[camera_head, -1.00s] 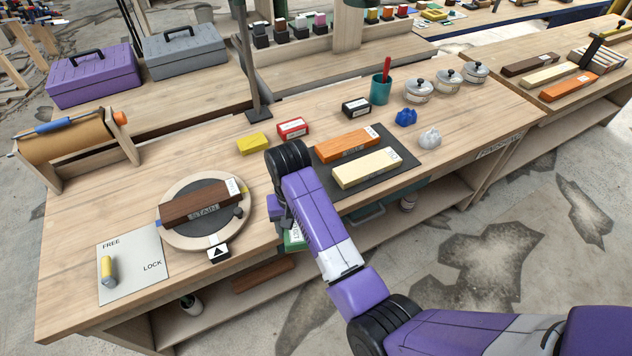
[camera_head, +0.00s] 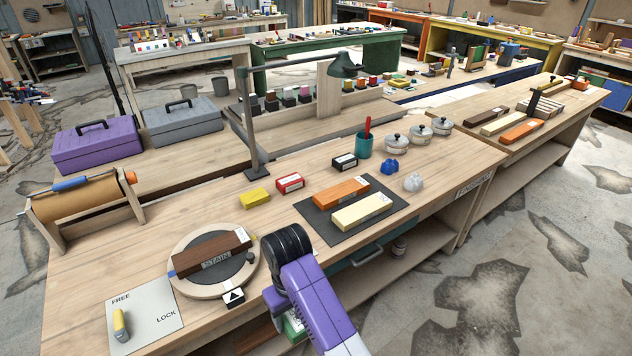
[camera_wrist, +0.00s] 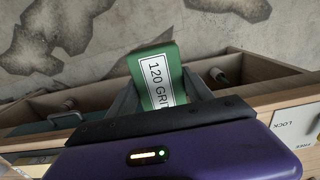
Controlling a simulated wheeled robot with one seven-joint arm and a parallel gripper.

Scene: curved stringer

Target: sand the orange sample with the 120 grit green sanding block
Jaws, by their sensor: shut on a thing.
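The orange sample (camera_head: 340,193) lies on a dark mat (camera_head: 329,222) on the bench, behind a pale yellow sample (camera_head: 361,210). My gripper (camera_wrist: 163,88) is shut on the green sanding block (camera_wrist: 158,78), whose white label reads "120 GRI", the rest being cut off. In the head view a sliver of the green block (camera_head: 294,325) shows beside my purple arm, in front of the bench's front edge. The block is to the left of the mat and nearer than it, apart from the orange sample. The fingers are mostly hidden in the head view.
A turntable (camera_head: 205,290) bears a brown sample (camera_head: 212,252) at left. Yellow (camera_head: 256,197), red (camera_head: 290,183) and black (camera_head: 345,162) blocks lie behind the mat. A teal cup (camera_head: 363,146), lidded pots (camera_head: 396,142) and a lamp (camera_head: 250,120) stand farther back. Bare bench top surrounds the mat.

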